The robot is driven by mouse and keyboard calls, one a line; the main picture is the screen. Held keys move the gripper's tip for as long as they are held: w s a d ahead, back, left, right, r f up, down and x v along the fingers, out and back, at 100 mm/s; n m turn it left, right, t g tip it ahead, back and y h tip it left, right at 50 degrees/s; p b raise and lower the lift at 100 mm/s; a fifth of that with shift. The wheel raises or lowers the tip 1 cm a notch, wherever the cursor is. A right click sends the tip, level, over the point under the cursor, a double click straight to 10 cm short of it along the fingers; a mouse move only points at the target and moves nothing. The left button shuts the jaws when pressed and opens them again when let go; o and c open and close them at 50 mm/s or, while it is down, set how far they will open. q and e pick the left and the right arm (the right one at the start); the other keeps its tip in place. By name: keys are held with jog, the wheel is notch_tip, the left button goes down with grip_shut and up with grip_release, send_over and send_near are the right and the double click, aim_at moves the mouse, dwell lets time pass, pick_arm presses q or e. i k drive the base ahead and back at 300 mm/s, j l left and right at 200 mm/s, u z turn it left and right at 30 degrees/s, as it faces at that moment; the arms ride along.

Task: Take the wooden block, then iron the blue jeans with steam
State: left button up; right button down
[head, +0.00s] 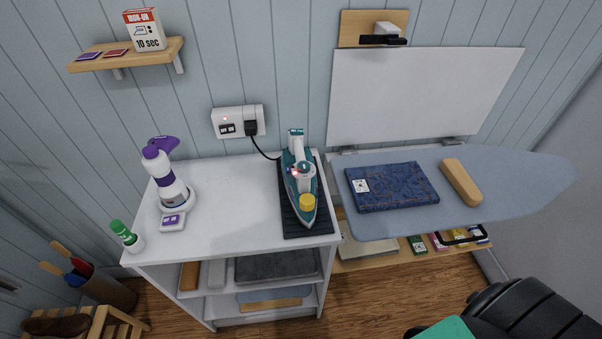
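The wooden block (460,182) lies on the right part of the blue-grey ironing board (520,180). The folded blue jeans (395,186), with a small white tag, lie flat on the board to the left of the block, with a narrow gap between them. The teal and white iron (301,180) with a yellow cap rests on a black ribbed mat (307,231) on the white cabinet. A small red light shows on it. Neither gripper shows in the head view.
A spray bottle (168,178) on its base and a green-capped bottle (124,234) stand on the left of the white cabinet (232,220). The iron's cord runs to a wall socket (237,121). A black ribbed object (530,312) fills the bottom right. The cabinet's middle top is clear.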

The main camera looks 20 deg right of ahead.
aim_at(453, 171)
jog(key=z, duration=1.3)
jog(key=i+l+u, duration=0.1)
jog(key=l+u, duration=0.15)
jog(key=l, duration=0.4)
